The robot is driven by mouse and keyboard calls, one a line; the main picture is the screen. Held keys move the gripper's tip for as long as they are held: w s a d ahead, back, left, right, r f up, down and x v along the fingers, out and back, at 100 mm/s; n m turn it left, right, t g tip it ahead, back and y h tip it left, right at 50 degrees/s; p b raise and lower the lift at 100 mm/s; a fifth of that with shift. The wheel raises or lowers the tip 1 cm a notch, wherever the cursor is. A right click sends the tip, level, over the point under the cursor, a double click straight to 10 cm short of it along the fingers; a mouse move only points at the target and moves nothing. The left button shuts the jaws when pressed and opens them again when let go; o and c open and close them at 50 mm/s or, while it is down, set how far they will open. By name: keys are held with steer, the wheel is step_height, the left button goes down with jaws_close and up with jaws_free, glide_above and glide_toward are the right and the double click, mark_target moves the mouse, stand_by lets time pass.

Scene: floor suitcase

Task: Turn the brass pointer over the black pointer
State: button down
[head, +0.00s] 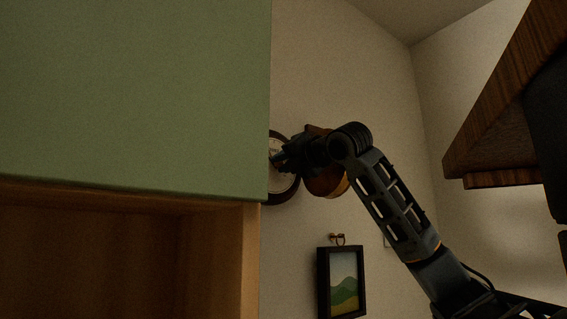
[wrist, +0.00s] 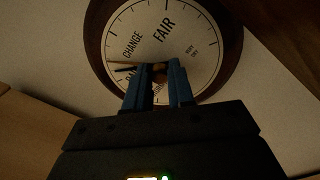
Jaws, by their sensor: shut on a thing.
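A round barometer with a dark wooden rim (wrist: 232,52) and a cream dial (wrist: 195,30) fills the top of the wrist view; "FAIR" and "CHANGE" are readable. My gripper (wrist: 159,76) is shut on the small brass knob (wrist: 159,68) at the dial's centre. A black pointer (wrist: 125,69) reaches left from the centre. A thin brass pointer (wrist: 119,63) seems to lie close beside it, at a slight angle; the dim light blurs the gap. My fingers hide the lower dial. In the head view the barometer (head: 284,198) is partly behind the green cabinet and my gripper (head: 278,160).
The green cabinet (head: 130,90) with an open wooden compartment (head: 100,250) stands close on the left. A framed landscape picture (head: 343,283) hangs below the barometer. A dark wooden shelf or table edge (head: 500,110) juts in at upper right. Bare wall lies between.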

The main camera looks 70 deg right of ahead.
steer(key=shift+f+n, duration=0.1)
steer(key=shift+n, duration=1.1)
steer(key=c, duration=1)
jaws_free()
steer(key=shift+b+v, duration=0.85)
steer(key=shift+v, duration=3.05)
